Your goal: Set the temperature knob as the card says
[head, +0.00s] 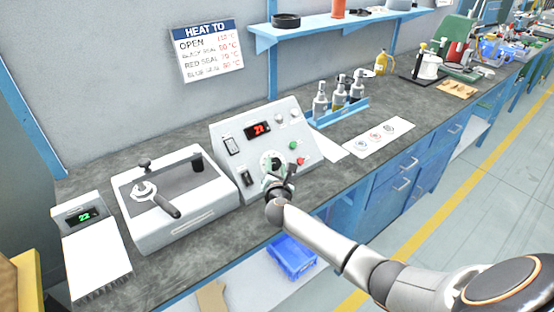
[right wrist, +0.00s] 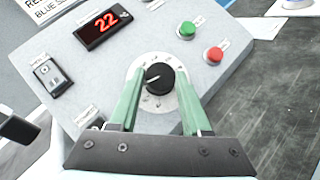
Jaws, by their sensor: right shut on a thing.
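The black temperature knob (right wrist: 160,78) sits on a white dial on the sloped front of the grey control box (head: 226,134). Its white pointer line points left and slightly down in the right wrist view. My right gripper (right wrist: 160,95) has its green fingers on either side of the knob, shut on it; in the head view the gripper (head: 273,180) partly covers the dial. The red display (right wrist: 103,24) reads 22. The card (head: 208,51) on the wall says HEAT TO, with lines for open and coloured seals; its red figures are too blurred to read surely. My left gripper is not in view.
Green (right wrist: 187,30) and red (right wrist: 214,54) buttons sit right of the dial. A switch (right wrist: 50,76) is on the left. A grey machine with a black handle (head: 164,207) stands left of the box. Several bottles (head: 339,92) stand right, behind a white card (head: 378,135).

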